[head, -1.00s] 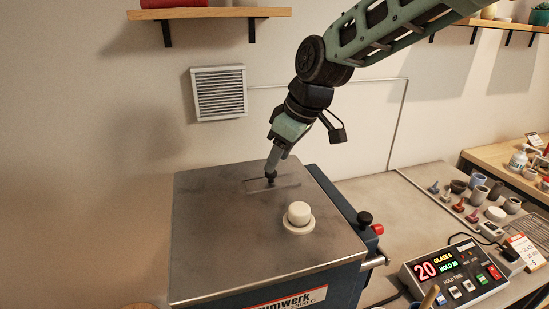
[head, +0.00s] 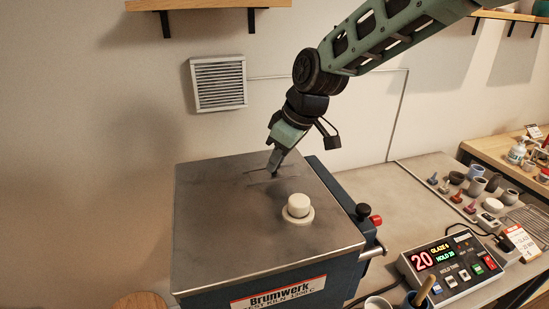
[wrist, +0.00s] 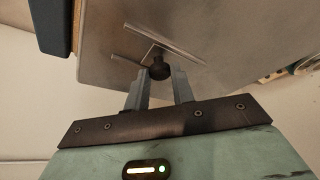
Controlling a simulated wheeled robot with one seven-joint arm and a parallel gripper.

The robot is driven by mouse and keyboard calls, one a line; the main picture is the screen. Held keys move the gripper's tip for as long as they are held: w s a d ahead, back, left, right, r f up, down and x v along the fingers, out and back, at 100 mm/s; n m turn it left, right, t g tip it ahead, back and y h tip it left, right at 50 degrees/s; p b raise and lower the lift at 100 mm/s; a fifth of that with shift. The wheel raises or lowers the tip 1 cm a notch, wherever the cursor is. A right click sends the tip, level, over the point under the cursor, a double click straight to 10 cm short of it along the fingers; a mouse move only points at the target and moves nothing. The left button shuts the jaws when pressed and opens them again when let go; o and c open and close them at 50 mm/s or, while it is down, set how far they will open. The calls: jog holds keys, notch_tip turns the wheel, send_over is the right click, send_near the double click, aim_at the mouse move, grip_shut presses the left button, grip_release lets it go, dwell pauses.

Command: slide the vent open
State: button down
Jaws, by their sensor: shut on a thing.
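The vent slider is set in the metal lid (head: 225,235) of the blue kiln (head: 345,190), toward the back. Its small dark knob (wrist: 159,70) shows in the wrist view, beside thin metal rails (wrist: 165,44). My gripper (head: 274,172) reaches down to the lid from above. In the wrist view my gripper (wrist: 160,78) has its two fingers on either side of the knob and is shut on it. In the head view the fingers hide most of the knob. How far the vent stands open cannot be told.
A white plug (head: 298,206) stands on the lid, right of centre. A black knob (head: 364,211) and a red knob (head: 376,220) are at the kiln's right side. A controller (head: 452,265) and several small pots (head: 477,186) lie on the bench. A wall grille (head: 218,83) is behind.

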jog(key=shift+w+d+b, duration=0.15)
jog(key=shift+w+d, duration=0.15)
jog(key=shift+d, duration=0.6)
jog(key=shift+w+d+b, duration=0.15)
jog(key=shift+w+d, duration=0.1)
jog(key=shift+d, duration=0.65)
jog(key=c, duration=1.2)
grip_release()
jog(key=shift+d+r, duration=0.1)
jog(key=shift+o, duration=0.2)
jog(key=b+v, duration=0.5)
jog(key=v, duration=1.2)
jog(key=shift+d+r, duration=0.1)
